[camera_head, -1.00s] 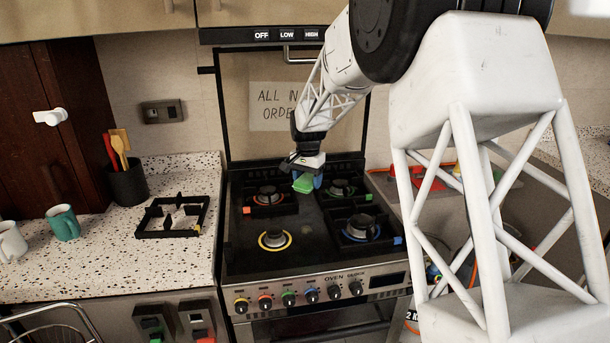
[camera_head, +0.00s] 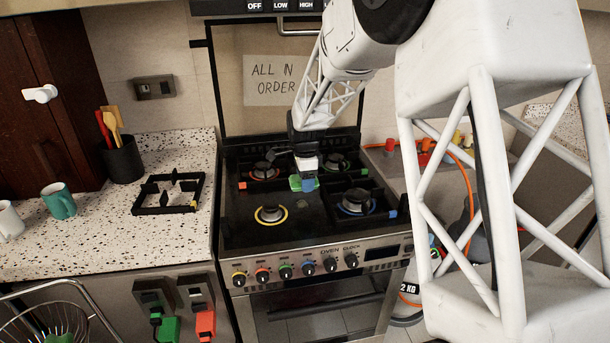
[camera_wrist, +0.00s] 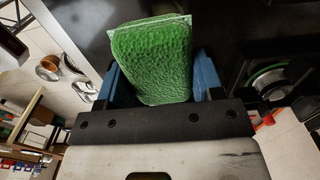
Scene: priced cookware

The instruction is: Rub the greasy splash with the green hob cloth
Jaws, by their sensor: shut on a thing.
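The green hob cloth (camera_wrist: 152,55) is held between the blue fingers of my gripper (camera_wrist: 155,85) in the wrist view. In the head view my gripper (camera_head: 305,180) is over the middle of the black hob (camera_head: 235,232), with the green cloth (camera_head: 297,184) at its tip. The cloth is at or just above the hob surface; I cannot tell whether it touches. I cannot make out the greasy splash; the gripper and cloth may hide it.
Burners surround my gripper, including the yellow-ringed front left one (camera_head: 270,214) and the blue-marked front right one (camera_head: 357,202). A loose black pan grate (camera_head: 166,210) lies on the left counter, near a teal mug (camera_head: 60,202) and a utensil pot (camera_head: 123,160). Knobs line the front.

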